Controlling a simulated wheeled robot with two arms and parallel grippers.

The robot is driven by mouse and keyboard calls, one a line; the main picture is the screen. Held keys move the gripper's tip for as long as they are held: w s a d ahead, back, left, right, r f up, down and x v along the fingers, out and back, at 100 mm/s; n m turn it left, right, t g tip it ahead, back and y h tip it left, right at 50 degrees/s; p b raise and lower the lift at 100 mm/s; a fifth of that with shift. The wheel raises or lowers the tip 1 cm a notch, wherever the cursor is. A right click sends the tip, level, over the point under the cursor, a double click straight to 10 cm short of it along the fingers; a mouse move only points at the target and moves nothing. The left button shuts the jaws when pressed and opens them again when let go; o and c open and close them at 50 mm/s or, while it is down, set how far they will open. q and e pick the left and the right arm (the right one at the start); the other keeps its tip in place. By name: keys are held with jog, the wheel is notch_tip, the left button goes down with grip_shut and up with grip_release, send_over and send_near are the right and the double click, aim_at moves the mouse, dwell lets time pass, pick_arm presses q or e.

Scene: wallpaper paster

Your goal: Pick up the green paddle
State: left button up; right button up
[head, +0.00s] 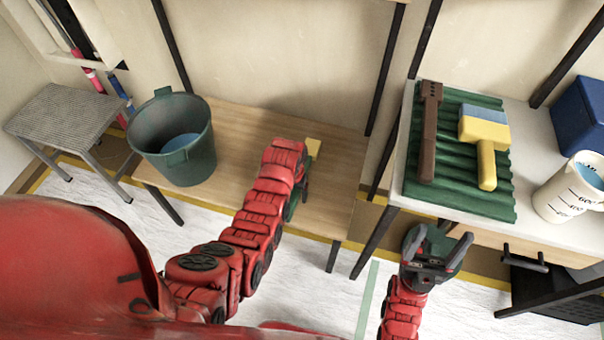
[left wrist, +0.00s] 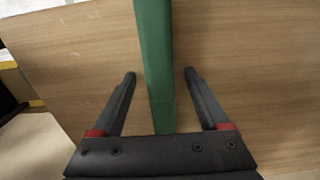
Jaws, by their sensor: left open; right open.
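The green paddle shows in the left wrist view as a long green bar (left wrist: 154,60) over the wooden bench top. In the head view a small green part of it (head: 291,207) shows beside my left arm, which hides most of it. My left gripper (left wrist: 160,74) is open, with one finger on each side of the bar; no clear contact shows. In the head view my left gripper (head: 303,183) is largely hidden by its own arm. My right gripper (head: 438,240) is open in front of the right table, with a dark green shape behind its fingers.
A green bucket of water (head: 175,138) stands on the left of the wooden bench (head: 240,125). The right table (head: 530,120) holds a ridged green tray (head: 450,185), a brown tool (head: 429,130), a yellow brush (head: 486,150) and a measuring cup (head: 565,195). A stool (head: 65,115) stands at left.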

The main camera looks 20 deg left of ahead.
pick_arm(q)
grip_shut()
dwell(0.3)
jog(key=shift+r, duration=0.2)
jog(key=shift+w+r, duration=0.1)
jog(key=shift+r, duration=0.5)
notch_tip(320, 180, up, 2)
jog(key=shift+d+r, duration=0.1)
jog(key=shift+r, duration=0.05)
jog(key=s+d, duration=0.2)
jog(key=d, duration=0.2)
jog(key=s+d, duration=0.3)
jog(key=d, duration=0.2)
jog(key=s+d+r, duration=0.1)
jog(key=s+d, duration=0.2)
jog(key=d, duration=0.1)
jog(key=shift+s+d+r, duration=0.1)
jog(key=shift+s+d, duration=0.1)
jog(key=shift+d, duration=0.05)
jog(key=c, duration=0.8)
grip_release()
grip_shut()
